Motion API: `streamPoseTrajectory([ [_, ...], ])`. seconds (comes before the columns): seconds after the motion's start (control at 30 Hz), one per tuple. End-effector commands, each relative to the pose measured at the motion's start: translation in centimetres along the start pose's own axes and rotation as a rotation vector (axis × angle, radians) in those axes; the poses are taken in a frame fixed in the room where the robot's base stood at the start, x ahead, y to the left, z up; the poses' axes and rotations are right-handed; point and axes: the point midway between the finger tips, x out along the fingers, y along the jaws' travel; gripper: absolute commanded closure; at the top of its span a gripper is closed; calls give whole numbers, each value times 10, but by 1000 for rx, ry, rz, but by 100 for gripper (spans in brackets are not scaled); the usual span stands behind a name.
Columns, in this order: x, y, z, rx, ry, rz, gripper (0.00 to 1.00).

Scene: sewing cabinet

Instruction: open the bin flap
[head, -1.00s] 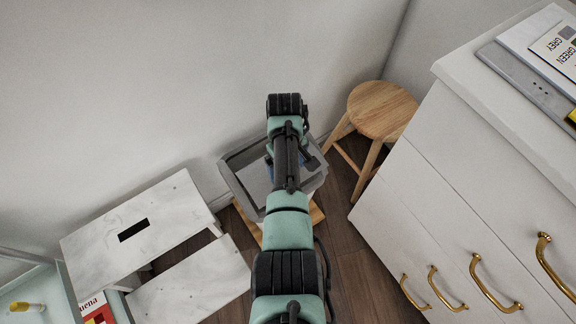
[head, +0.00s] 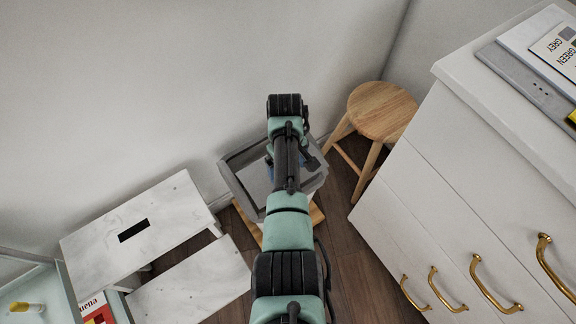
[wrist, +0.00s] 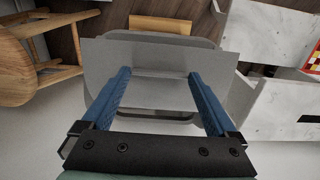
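I cannot tell whether the tips touch the flap.
A wooden stool (head: 380,112) stands right of the bin. A white step stool (head: 140,230) stands to the left. A white drawer cabinet (head: 420,210) with brass handles is at the right. A strip of dark wood floor (head: 345,240) is clear between bin and cabinet.

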Motion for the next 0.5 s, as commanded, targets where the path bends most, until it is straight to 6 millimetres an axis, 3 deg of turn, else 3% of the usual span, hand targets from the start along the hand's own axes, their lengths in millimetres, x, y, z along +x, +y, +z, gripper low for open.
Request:
streamPoseTrajectory([
  [0.33,-4,1,-1,0,4,2,0],
  [0.5,-25,1,-1,0,5,3,0],
])
